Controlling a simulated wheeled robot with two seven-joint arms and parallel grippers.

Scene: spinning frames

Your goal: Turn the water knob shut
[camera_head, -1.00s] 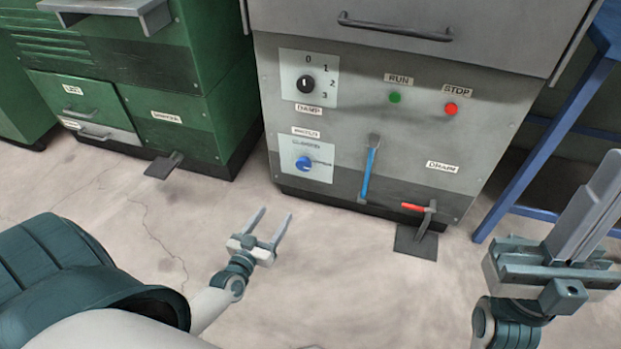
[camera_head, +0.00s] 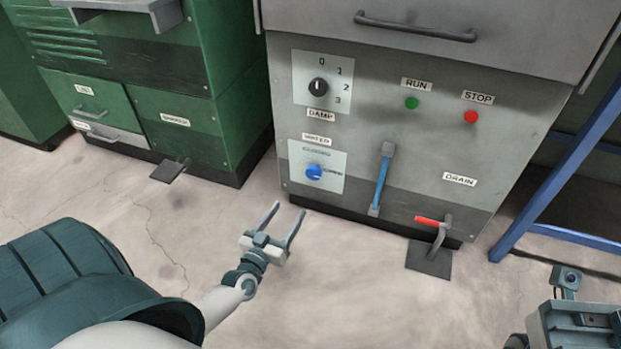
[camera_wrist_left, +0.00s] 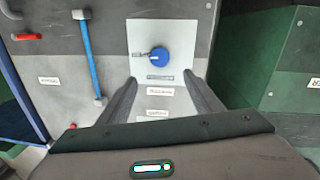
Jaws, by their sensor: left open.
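The blue water knob (camera_head: 314,172) sits on a pale plate on the lower left of the grey machine's front. In the left wrist view the knob (camera_wrist_left: 158,57) shows upside down, ahead of and between the fingers, with a pointer mark toward the picture's left. My left gripper (camera_head: 286,217) is open and empty, in front of and below the knob, apart from it. Its two fingers (camera_wrist_left: 160,95) also show in the left wrist view. My right arm's wrist (camera_head: 580,325) shows at the lower right; its fingers are out of view.
The grey machine also bears a black damp dial (camera_head: 318,87), a green run button (camera_head: 411,103), a red stop button (camera_head: 471,117), a blue-handled lever (camera_head: 381,182) and a red drain handle (camera_head: 428,221). A green cabinet (camera_head: 190,130) stands left, a blue frame (camera_head: 560,165) right. Floor between is clear.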

